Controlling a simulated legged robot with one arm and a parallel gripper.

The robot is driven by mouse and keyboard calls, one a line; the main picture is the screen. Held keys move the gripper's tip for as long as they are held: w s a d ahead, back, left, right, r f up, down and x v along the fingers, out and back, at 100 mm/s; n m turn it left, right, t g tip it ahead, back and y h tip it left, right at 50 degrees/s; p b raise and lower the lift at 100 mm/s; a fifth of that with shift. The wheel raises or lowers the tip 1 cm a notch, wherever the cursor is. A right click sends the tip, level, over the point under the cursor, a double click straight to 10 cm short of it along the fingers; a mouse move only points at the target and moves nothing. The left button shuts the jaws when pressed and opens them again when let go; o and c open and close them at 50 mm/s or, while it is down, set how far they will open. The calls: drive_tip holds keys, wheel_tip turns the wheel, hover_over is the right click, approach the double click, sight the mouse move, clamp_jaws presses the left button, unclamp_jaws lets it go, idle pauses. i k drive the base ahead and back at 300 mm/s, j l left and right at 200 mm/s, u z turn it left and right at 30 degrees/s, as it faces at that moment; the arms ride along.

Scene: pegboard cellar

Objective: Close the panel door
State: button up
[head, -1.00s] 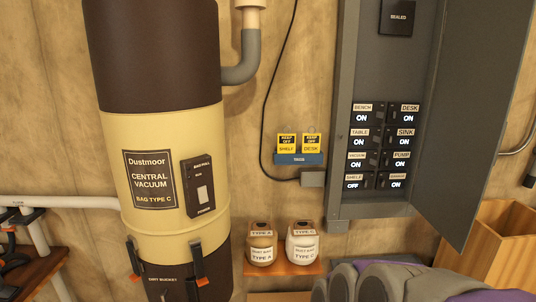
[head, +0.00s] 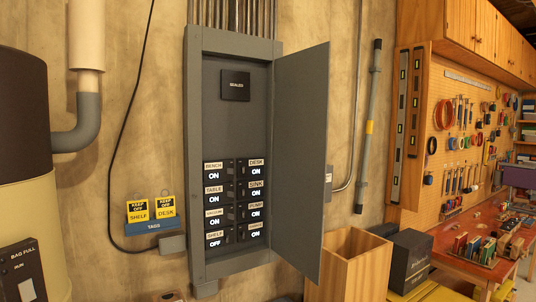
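The grey breaker panel (head: 195,130) is on the wall, left of centre in the head view. Its grey panel door (head: 299,150) is hinged on the right side and stands open, swung out towards me. Inside are labelled breaker switches (head: 235,205) in two columns and a black plate marked SEALED (head: 235,86). The SHELF switch reads OFF; the others read ON. My gripper is not in view.
An open wooden bin (head: 348,262) stands below and right of the door, with a dark box (head: 408,260) beside it. The vacuum canister (head: 28,180) is at the left. Yellow tags (head: 152,209) hang left of the panel. A red workbench (head: 470,243) is at the right.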

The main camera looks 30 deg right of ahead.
sight(300, 92)
drive_tip(key=k+l, duration=0.1)
drive_tip(key=l, duration=0.3)
drive_tip(key=l+u, duration=0.1)
drive_tip(key=l, duration=0.3)
drive_tip(key=k+l+u, duration=0.1)
drive_tip(key=l, duration=0.25)
drive_tip(key=k+l, duration=0.15)
drive_tip(key=l, duration=0.25)
drive_tip(key=k+l+u, duration=0.1)
drive_tip(key=l, duration=0.25)
drive_tip(key=k+l, duration=0.1)
drive_tip(key=l, duration=0.3)
drive_tip(key=u, duration=0.05)
